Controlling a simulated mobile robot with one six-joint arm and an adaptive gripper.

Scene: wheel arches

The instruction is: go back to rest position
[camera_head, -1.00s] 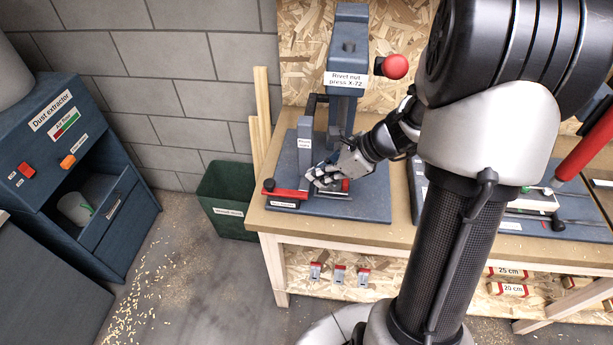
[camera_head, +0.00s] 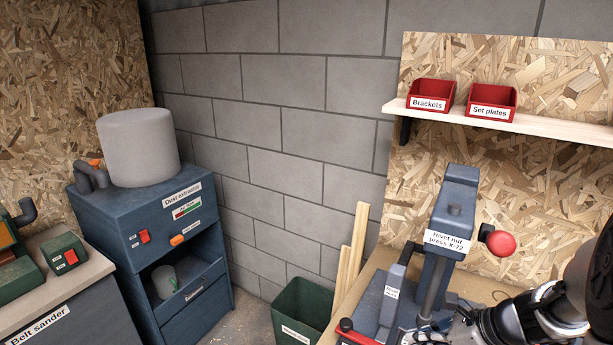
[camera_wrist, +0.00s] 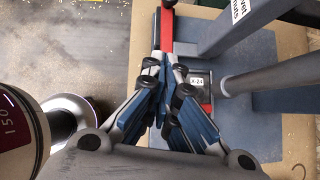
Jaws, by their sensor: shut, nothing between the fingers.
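My gripper (camera_wrist: 168,72) is shut with nothing between its fingers. The gripper shows only partly there, at the lower right beside the press, and the picture edge cuts off my arm.
A dust extractor (camera_head: 150,238) stands left of a green bin (camera_head: 302,312) and wooden strips (camera_head: 350,255). A belt sander cabinet (camera_head: 60,315) is at the far left. A shelf (camera_head: 560,128) above the press holds red bins labelled Brackets (camera_head: 432,95) and Set plates (camera_head: 491,102).

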